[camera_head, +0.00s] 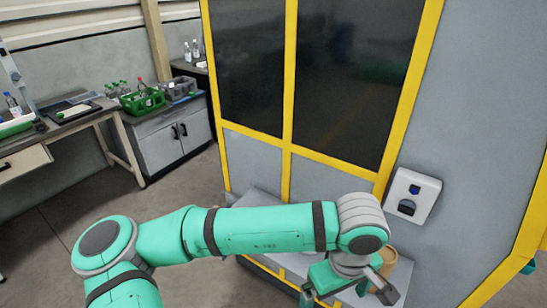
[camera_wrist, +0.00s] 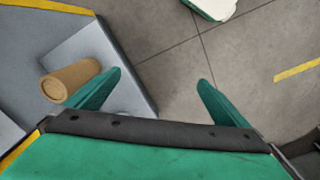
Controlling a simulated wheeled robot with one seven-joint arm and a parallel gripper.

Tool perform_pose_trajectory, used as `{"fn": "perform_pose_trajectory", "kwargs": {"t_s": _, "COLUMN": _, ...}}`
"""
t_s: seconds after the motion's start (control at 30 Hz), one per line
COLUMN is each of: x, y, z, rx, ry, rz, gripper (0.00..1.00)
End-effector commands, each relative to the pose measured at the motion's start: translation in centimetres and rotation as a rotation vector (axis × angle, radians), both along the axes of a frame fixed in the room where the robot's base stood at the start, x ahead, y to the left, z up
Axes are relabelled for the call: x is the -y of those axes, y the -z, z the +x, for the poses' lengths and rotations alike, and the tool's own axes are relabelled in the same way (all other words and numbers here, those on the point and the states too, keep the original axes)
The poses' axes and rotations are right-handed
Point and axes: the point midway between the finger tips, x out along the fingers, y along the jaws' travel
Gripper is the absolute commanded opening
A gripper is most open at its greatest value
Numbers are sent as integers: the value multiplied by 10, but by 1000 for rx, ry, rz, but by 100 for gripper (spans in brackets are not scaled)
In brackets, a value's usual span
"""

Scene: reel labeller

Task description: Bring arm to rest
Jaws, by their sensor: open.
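My arm is green and stretches across the lower part of the head view, in front of the machine. My gripper (camera_wrist: 160,80) is open, with two green fingers spread apart and nothing between them in the wrist view. In the head view the gripper end (camera_head: 345,285) hangs at the bottom right, partly cut off by the frame. In the head view the reel is partly hidden behind my wrist.
The grey machine (camera_head: 470,120) with yellow frame and dark windows fills the right. A white panel device (camera_head: 412,196) is mounted on it. At the left stand a desk (camera_head: 55,130) and a cabinet (camera_head: 170,145) with a green bottle crate (camera_head: 143,102). The floor between is clear.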

Motion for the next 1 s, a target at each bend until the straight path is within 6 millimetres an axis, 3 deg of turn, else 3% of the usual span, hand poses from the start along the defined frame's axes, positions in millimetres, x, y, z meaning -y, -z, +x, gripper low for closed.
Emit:
{"fn": "perform_pose_trajectory", "kwargs": {"t_s": 0.37, "x": 58, "y": -2, "z": -3, "rx": 17, "ry": 104, "rz": -214, "gripper": 100}}
{"fn": "perform_pose_trajectory", "kwargs": {"t_s": 0.57, "x": 100, "y": -10, "z": -6, "rx": 40, "ry": 174, "rz": -386, "gripper": 100}}
{"fn": "perform_pose_trajectory", "kwargs": {"t_s": 0.8, "x": 171, "y": -43, "z": -10, "rx": 121, "ry": 277, "rz": -723, "gripper": 100}}
{"fn": "perform_pose_trajectory", "kwargs": {"t_s": 1.0, "x": 214, "y": -81, "z": -5, "rx": 230, "ry": 314, "rz": -1002, "gripper": 100}}
